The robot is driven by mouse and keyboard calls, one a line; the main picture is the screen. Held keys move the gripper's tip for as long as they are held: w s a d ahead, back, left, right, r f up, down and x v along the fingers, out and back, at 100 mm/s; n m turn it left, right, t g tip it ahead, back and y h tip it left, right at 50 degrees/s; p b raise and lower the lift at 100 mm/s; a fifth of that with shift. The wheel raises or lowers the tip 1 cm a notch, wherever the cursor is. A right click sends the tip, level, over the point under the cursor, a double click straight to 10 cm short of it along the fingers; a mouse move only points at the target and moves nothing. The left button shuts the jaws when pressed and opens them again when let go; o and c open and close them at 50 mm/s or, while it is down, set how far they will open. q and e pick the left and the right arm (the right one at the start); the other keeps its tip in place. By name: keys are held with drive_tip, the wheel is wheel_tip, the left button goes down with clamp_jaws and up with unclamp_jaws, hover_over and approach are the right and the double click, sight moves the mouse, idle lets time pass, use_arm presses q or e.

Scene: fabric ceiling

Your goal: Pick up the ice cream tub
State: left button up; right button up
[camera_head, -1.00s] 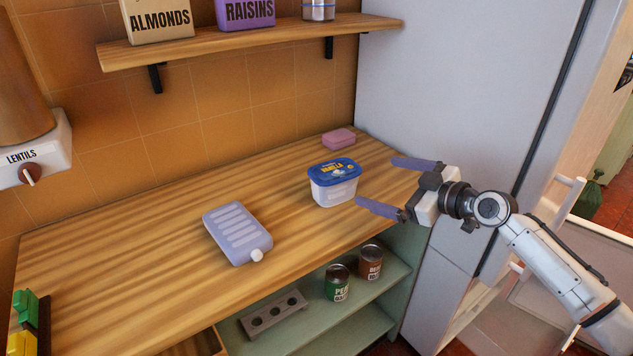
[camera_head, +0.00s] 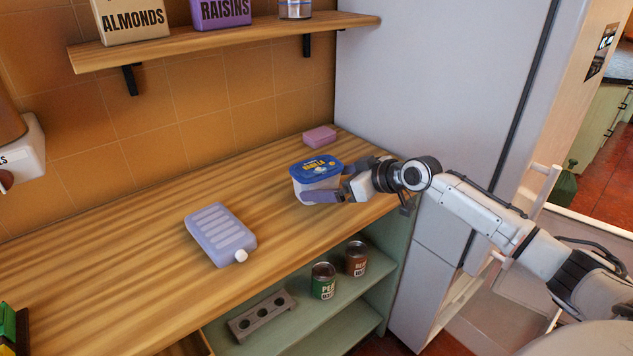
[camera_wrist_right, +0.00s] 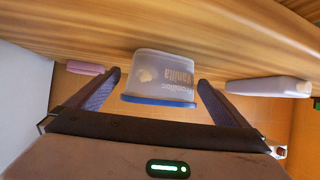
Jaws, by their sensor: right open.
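The ice cream tub (camera_head: 314,184), white with a blue lid, stands upright on the wooden counter (camera_head: 130,262). My right gripper (camera_head: 322,183) is open, with its fingers reaching around the tub from the right; the near finger crosses in front of the tub's lower side. In the right wrist view the tub (camera_wrist_right: 162,76) sits between the two spread fingers (camera_wrist_right: 158,92), with a gap visible on each side. The far finger is mostly hidden in the head view. My left gripper does not show.
A pink block (camera_head: 319,136) lies behind the tub. A lavender flat bottle (camera_head: 220,235) lies to its left. Cans (camera_head: 323,281) and a grey holder (camera_head: 262,315) sit on the shelf below. A tall grey fridge (camera_head: 440,100) stands at the right.

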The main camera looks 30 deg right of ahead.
drive_tip(key=b+x, duration=0.2)
drive_tip(key=x, duration=0.2)
drive_tip(key=shift+s+a, duration=0.1)
drive_tip(key=shift+w+a+f+b, duration=0.1)
drive_tip(key=shift+w+f+b, duration=0.05)
drive_tip(key=shift+w+b, duration=0.2)
drive_tip(key=c, duration=0.9)
drive_tip(key=shift+r, duration=0.2)
drive_tip(key=shift+c, duration=0.7)
